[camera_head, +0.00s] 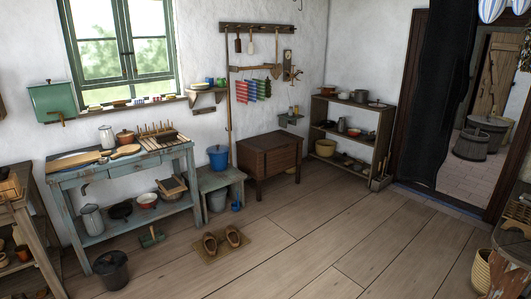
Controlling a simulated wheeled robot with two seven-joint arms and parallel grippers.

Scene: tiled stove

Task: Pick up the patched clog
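Two brown clogs stand side by side on a small woven mat (222,254) on the plank floor. The left clog (210,243) and the right clog (233,237) look alike at this size. I cannot tell which of them is patched. Neither of my grippers shows in the head view.
A blue-grey workbench (72,180) stands at the left with a dark bucket (112,270) on the floor before it. A low bench (219,178), a brown wooden chest (270,160) and a shelf unit (352,135) line the wall. The floor (340,235) right of the mat is clear.

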